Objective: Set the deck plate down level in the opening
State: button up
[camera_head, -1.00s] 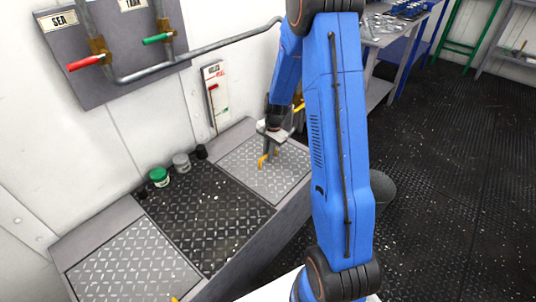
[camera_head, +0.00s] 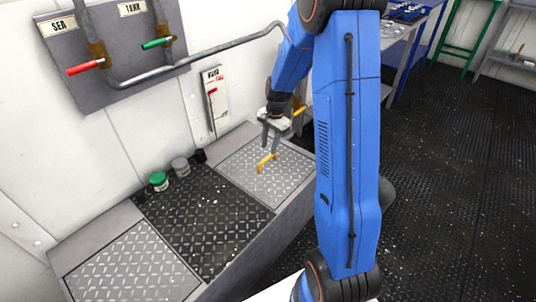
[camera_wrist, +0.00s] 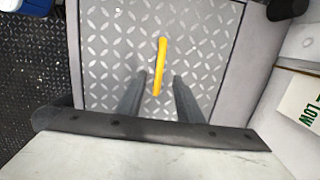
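The deck plate (camera_head: 292,170) is a light grey diamond-tread square with a yellow handle (camera_head: 267,162) standing on it. It lies at the right end of the raised deck bench and looks level and flush with the grey frame around it. In the wrist view the plate (camera_wrist: 115,60) has a thin dark seam along its sides, and the handle (camera_wrist: 161,62) shows between my fingers. My gripper (camera_head: 273,147) is open and empty above the handle, with a gap on both sides of it. The opening itself is hidden under the plate.
A dark tread panel (camera_head: 195,215) and another light panel (camera_head: 130,270) lie to the left. A green-lidded jar (camera_head: 158,181), a grey jar (camera_head: 180,166) and a black one (camera_head: 200,156) stand along the wall. A pipe (camera_head: 215,58) with a red lever (camera_head: 86,67) runs above.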

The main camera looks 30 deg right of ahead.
notch_tip(320, 180, up, 10)
jog(key=d, duration=0.1)
jog(key=shift+s+f, duration=0.15)
jog(key=shift+f, duration=0.05)
jog(key=shift+d, duration=0.1)
dwell(0.3)
jog(key=s+a+r+n+t, duration=0.1)
jog(key=s+a+r+n, duration=0.35)
jog(key=s+r, duration=0.35)
jog(key=s+a+r+n+t, duration=0.1)
jog(key=s+a+r+n, duration=0.2)
jog(key=s, duration=1)
jog(key=s+a+r+n+t+h, duration=0.1)
jog(key=s+n, duration=0.5)
jog(key=s, duration=0.7)
jog(key=a+r+t, duration=0.1)
jog(key=a+r, duration=0.1)
jog(key=a, duration=0.1)
jog(key=shift+s+a+r, duration=0.15)
jog(key=shift+s+a, duration=0.2)
